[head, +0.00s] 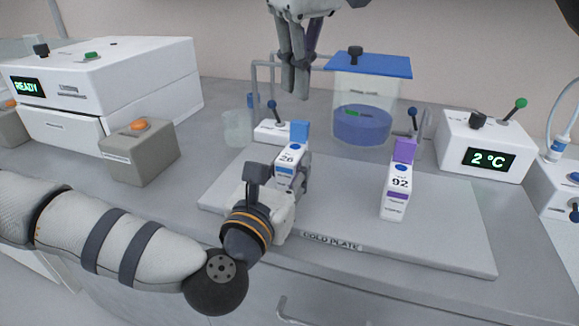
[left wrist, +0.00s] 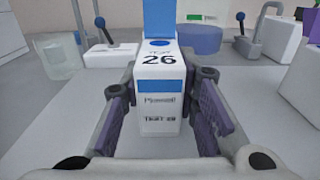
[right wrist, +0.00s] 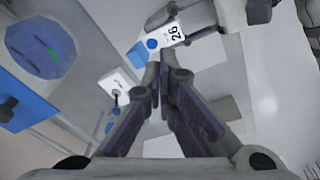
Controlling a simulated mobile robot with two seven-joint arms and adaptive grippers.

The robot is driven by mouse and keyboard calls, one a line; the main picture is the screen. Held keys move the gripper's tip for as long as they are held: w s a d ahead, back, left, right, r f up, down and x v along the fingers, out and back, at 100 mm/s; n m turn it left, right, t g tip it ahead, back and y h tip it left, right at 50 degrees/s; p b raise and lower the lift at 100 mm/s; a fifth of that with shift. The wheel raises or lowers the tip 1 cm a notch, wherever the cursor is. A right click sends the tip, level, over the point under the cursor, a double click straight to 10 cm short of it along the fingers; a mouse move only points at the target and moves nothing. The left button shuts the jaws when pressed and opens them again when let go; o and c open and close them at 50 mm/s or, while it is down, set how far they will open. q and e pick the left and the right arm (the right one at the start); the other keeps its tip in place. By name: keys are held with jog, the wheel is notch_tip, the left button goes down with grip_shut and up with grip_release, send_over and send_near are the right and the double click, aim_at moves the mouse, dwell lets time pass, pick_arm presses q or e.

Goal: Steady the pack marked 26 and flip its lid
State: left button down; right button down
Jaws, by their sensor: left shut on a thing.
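The pack marked 26 (head: 286,158) is a white upright box with blue markings on the cold plate (head: 440,240). Its blue lid (head: 299,132) stands up from the top; the lid also shows in the left wrist view (left wrist: 173,18). My left gripper (left wrist: 162,85) is shut on the pack, with a finger at each side low on it. My right gripper (head: 296,82) is in the air above and behind the pack. Its fingers are together and empty, apart from the lid. In the right wrist view the pack (right wrist: 176,34) lies just beyond the fingertips.
A pack marked 92 (head: 397,190) with a raised purple lid stands to the right on the plate. A blue-topped clear tank (head: 371,67) is behind. A READY machine (head: 110,80) is at left and a 2 °C unit (head: 487,145) at right. The plate between the packs is clear.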

jog(key=a, duration=0.1)
send_over(286, 158)
jog(key=shift+s+d+f, duration=0.1)
jog(key=shift+f, duration=1.5)
jog(key=shift+s+d+f, duration=0.1)
jog(key=shift+f, duration=1.5)
jog(key=shift+w+f, duration=0.1)
jog(key=shift+f, duration=1.7)
jog(key=shift+r, duration=2.8)
jog(key=shift+w+d+f, duration=0.3)
jog(key=shift+w, duration=0.5)
jog(key=shift+w+d+f, duration=0.25)
jog(key=shift+w+f, duration=0.1)
jog(key=shift+w, duration=0.4)
jog(key=shift+w+d+f, duration=0.3)
jog(key=shift+w, duration=0.5)
